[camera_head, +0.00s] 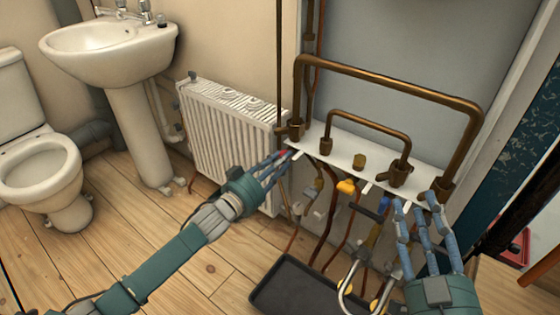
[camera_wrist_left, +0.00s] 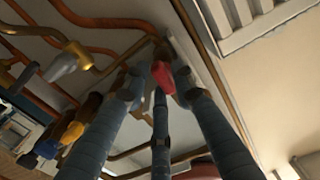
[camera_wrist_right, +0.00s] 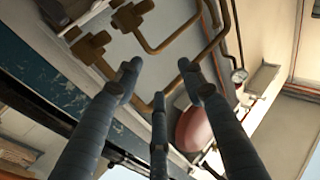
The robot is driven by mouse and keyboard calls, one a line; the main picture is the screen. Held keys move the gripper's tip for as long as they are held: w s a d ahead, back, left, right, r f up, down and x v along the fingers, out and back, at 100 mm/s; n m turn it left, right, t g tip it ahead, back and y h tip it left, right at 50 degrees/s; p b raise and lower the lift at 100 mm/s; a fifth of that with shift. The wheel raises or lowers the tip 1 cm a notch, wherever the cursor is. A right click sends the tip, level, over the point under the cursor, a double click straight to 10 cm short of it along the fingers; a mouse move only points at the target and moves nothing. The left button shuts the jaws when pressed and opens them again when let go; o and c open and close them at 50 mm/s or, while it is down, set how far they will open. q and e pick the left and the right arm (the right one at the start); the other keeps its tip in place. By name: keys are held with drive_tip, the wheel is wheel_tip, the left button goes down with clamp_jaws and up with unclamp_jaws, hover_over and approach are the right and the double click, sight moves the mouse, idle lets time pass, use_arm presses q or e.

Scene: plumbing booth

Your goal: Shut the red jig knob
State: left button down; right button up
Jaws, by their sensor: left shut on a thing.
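The red jig knob (camera_wrist_left: 163,76) sits between the fingertips of my left gripper (camera_wrist_left: 155,82) in the left wrist view. In the head view only a small red patch of the knob (camera_head: 283,153) shows at the left end of the white jig board (camera_head: 340,150), with my left gripper (camera_head: 280,161) closed around it. The fingers hide most of the knob, so its turn position cannot be told. My right gripper (camera_head: 418,208) is at the right end of the board, fingers spread and empty. In the right wrist view its fingertips (camera_wrist_right: 160,85) hold nothing.
Bronze pipes (camera_head: 390,77) arch above the board. Valves with yellow (camera_head: 346,187) and blue (camera_head: 371,207) parts hang below it. A white radiator (camera_head: 230,130) stands left of the board. A dark tray (camera_head: 300,287) lies on the floor below. A sink (camera_head: 110,45) and toilet (camera_head: 35,150) are at left.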

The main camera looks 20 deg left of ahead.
use_arm(q)
drive_tip(key=shift+a+f+m+p, duration=0.15)
drive_tip(key=shift+m+p, duration=0.35)
drive_tip(key=shift+m, duration=2.45)
drive_tip(key=shift+d+f+m+p, duration=0.1)
drive_tip(key=shift+m+p, duration=0.45)
drive_tip(key=shift+m, duration=2.35)
drive_tip(key=shift+a+f+m+p, duration=0.15)
drive_tip(key=shift+m+p, duration=0.35)
drive_tip(key=shift+m, duration=2.45)
use_arm(e)
drive_tip(key=s+d+f+g+h, duration=0.1)
drive_tip(key=s+d+f+g, duration=0.1)
drive_tip(key=f, duration=0.6)
drive_tip(key=s+d+f+g+h, duration=0.2)
drive_tip(key=s+f+g, duration=0.2)
drive_tip(key=f+g, duration=0.3)
drive_tip(key=shift+s+f, duration=0.35)
drive_tip(key=shift+f, duration=0.75)
use_arm(q)
drive_tip(key=shift+d, duration=0.1)
drive_tip(key=c, duration=1.5)
unclamp_jaws()
drive_tip(key=shift+r, duration=0.1)
